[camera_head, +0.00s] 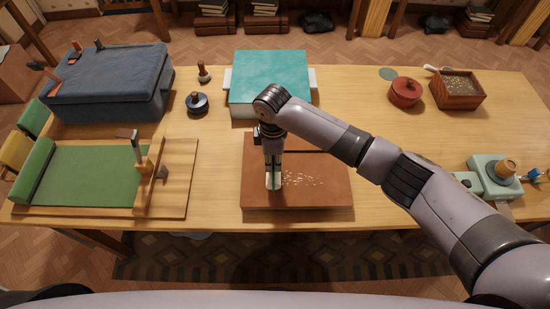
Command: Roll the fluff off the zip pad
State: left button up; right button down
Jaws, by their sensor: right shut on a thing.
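The brown pad (323,194) lies flat near the front edge of the table, in the middle. I take it to be the zip pad, though no zip shows clearly. A patch of pale fluff (304,179) is scattered on its middle. My right gripper (273,179) points down over the pad, just left of the fluff. It is shut on a small pale thing, probably the roller, mostly hidden by the fingers. Its lower end is at or very near the pad; I cannot tell whether it touches. My left gripper is not in view.
A teal block (270,72) stands behind the pad. A blue padded box (110,88) and a green mat on a board (95,175) are at left. A red pot (405,92), a grain-filled wooden box (459,104) and a pale green device (493,177) are at right.

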jog(key=shift+f, duration=0.75)
jog(key=shift+f, duration=0.2)
jog(key=shift+d+f, duration=0.1)
jog(key=shift+w+d, duration=0.15)
jog(key=shift+d, duration=5.3)
jog(key=shift+d, duration=0.1)
jog(key=d, duration=0.5)
jog(key=shift+w+d, duration=0.1)
jog(key=shift+d, duration=0.05)
notch_tip(320, 180, up, 2)
jog(key=shift+r, duration=0.2)
